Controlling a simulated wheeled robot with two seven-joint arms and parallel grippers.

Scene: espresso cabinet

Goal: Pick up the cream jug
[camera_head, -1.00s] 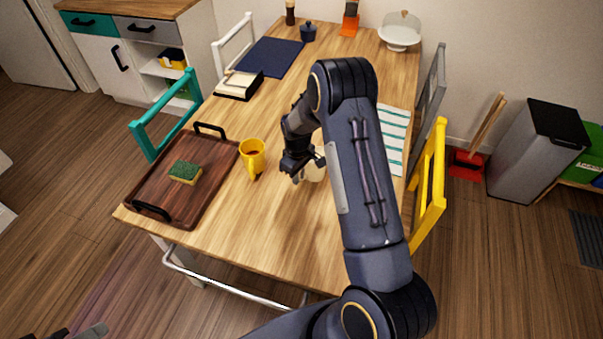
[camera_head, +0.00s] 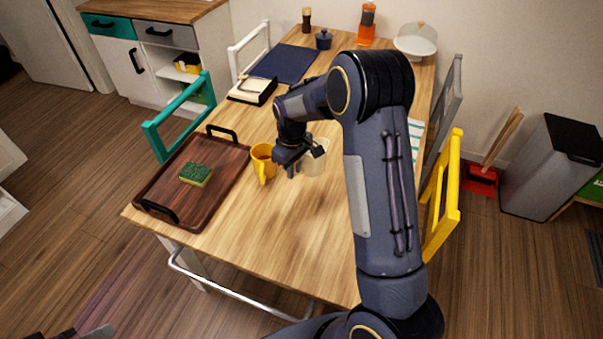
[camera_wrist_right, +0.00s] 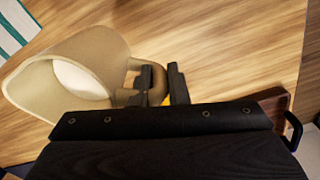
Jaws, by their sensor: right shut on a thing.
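The cream jug (camera_head: 314,161) is a beige vessel over the wooden table, partly hidden behind my right gripper (camera_head: 304,152). In the right wrist view, the jug (camera_wrist_right: 88,62) shows its wide mouth with pale contents. Its handle is between the fingers of my right gripper (camera_wrist_right: 161,86), which is shut on it. The jug appears raised off the table, though its base is not clearly visible. A small part of my left gripper (camera_head: 98,332) shows at the bottom left edge; its jaws cannot be made out.
A yellow mug (camera_head: 262,160) stands just left of the jug. A brown tray (camera_head: 160,188) with a sponge (camera_head: 195,174) lies at the table's left. A striped cloth (camera_head: 415,140) is partly behind my right arm. The table's front area (camera_head: 290,235) is clear.

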